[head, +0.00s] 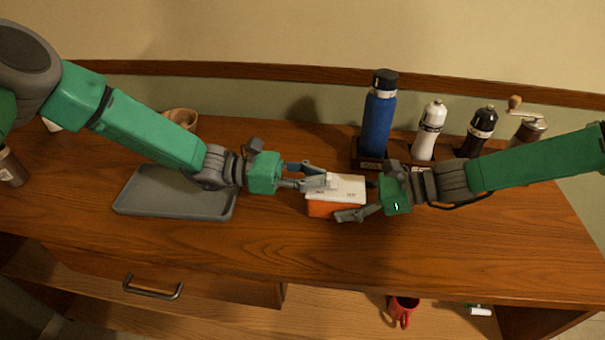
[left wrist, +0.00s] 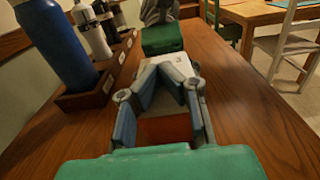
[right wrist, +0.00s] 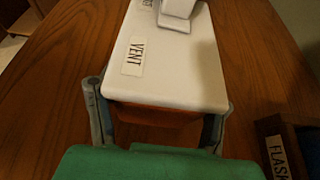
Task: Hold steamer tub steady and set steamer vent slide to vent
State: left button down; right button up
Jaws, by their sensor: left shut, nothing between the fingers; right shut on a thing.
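The steamer tub (head: 321,209) is an orange box with a white lid (head: 352,190), standing on the counter. My right gripper (right wrist: 157,98) is shut on the tub, one finger along each side at its right end. The lid carries a VENT label (right wrist: 137,57) near my right gripper. The white vent slide (right wrist: 177,17) is at the lid's far end from my right gripper, beside another label partly hidden. My left gripper (head: 324,180) is shut and empty, with its fingertips at the slide over the lid's left part. In the left wrist view its fingers hide the slide; I cannot tell whether they touch it.
A rack behind the tub holds a blue flask (head: 379,122), a white mill (head: 430,130) and a dark mill (head: 482,130). A grey tray (head: 150,205) lies under my left arm, a bowl (head: 180,121) behind it. The counter in front of the tub is clear.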

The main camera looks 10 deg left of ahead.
aim_at(336, 186)
pick_arm(q)
jog(key=shift+d, duration=0.1)
pick_arm(e)
jog(key=shift+d+f, duration=0.1)
jog(key=shift+f, duration=0.05)
pick_arm(q)
jog(key=shift+d, duration=1.85)
jog(key=a, duration=1.4)
jog(key=shift+a, duration=0.15)
pick_arm(e)
jog(key=shift+s, duration=0.1)
jog(key=shift+c, duration=0.2)
pick_arm(q)
jog(key=shift+w+f, duration=0.1)
pick_arm(e)
jog(key=o, duration=1.5)
jog(key=shift+c, duration=0.2)
